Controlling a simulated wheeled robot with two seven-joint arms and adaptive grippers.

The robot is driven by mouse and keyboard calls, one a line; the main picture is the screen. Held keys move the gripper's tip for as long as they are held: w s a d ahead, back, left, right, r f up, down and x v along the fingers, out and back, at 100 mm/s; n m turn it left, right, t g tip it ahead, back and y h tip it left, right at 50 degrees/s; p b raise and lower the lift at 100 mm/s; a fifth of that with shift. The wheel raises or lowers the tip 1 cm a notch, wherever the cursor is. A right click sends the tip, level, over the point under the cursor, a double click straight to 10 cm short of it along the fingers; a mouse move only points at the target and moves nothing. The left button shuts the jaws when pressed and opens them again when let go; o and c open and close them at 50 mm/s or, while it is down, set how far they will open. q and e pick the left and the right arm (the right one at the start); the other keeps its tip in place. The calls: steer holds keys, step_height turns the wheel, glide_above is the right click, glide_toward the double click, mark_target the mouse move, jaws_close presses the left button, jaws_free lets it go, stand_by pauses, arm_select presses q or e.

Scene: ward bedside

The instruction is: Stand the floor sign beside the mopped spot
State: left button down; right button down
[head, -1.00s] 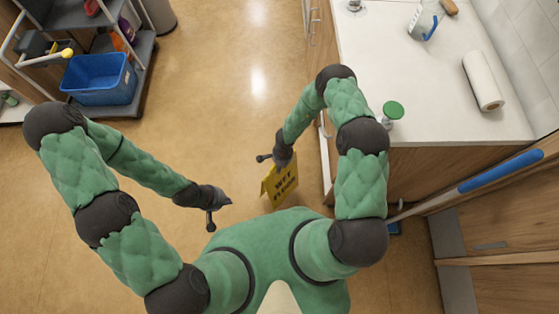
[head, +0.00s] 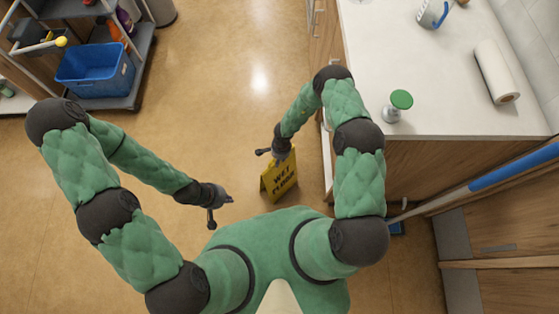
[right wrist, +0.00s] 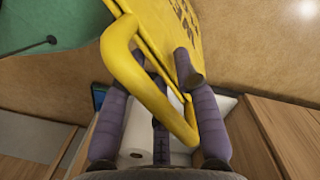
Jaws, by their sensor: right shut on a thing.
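The yellow floor sign (head: 280,179), lettered "WET FLOOR", is below my right gripper (head: 273,152) in the head view, left of the counter. In the right wrist view, my right gripper's purple-grey fingers (right wrist: 165,80) are shut on the sign's yellow loop handle (right wrist: 123,58), with the sign panel (right wrist: 170,25) beyond. I cannot tell whether the sign's feet touch the floor. My left gripper (head: 222,207) is left of the sign and holds nothing visible; its jaw opening is unclear. A pale shine (head: 260,78) lies on the floor ahead; I cannot tell whether it is a wet patch.
A white counter (head: 410,60) with a green-capped bottle (head: 398,106), spray bottle (head: 432,13) and paper roll (head: 496,72) stands right. A blue-handled pole (head: 510,168) leans at lower right. A cart with a blue bin (head: 95,71) stands upper left. The middle floor is free.

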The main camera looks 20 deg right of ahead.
steer(key=c, duration=1.3)
jaws_free()
steer(key=shift+f, duration=0.15)
steer(key=shift+c, duration=0.2)
steer(key=o, duration=0.4)
step_height(320, 180, up, 12)
steer(key=d+p, duration=0.1)
steer(key=p, duration=0.5)
steer(key=s+a+r+n+y, duration=0.1)
steer(key=s+r+n, duration=0.2)
steer(key=s, duration=0.2)
steer(key=s+a+r+n+y, duration=0.1)
steer(key=s+a+r+n, duration=0.1)
steer(key=s+r+n, duration=0.1)
steer(key=s+a+r+n+t, duration=0.1)
steer(key=s+r+n, duration=0.3)
steer(key=s, duration=0.4)
steer(key=shift+a+r+y, duration=0.4)
steer(key=shift+a+r, duration=0.1)
